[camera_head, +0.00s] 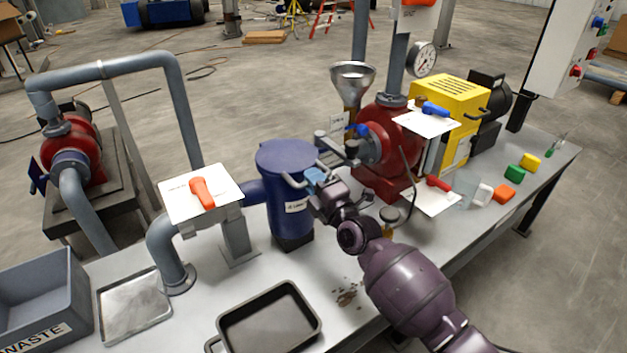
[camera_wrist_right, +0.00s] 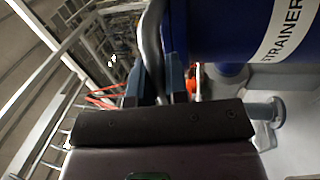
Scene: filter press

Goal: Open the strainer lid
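The strainer is a dark blue cylinder (camera_head: 291,215) with a white label, standing upright on the bench. Its blue lid (camera_head: 282,155) is on top, lying flat and closed. A grey metal bar handle (camera_head: 294,182) sticks out from the lid's front right side; it also shows in the right wrist view (camera_wrist_right: 152,42). My right gripper (camera_head: 315,178) is at this handle. In the right wrist view its blue fingers (camera_wrist_right: 155,85) stand close on either side of the bar and appear shut on it. The strainer's labelled wall (camera_wrist_right: 235,30) is beside the fingers. My left gripper is not in view.
A black tray (camera_head: 268,325) lies in front of the strainer. A plate with an orange valve handle (camera_head: 203,192) stands left of it. The red pump (camera_head: 385,150) and funnel (camera_head: 352,80) stand close behind on the right. A grey waste bin (camera_head: 45,300) is far left.

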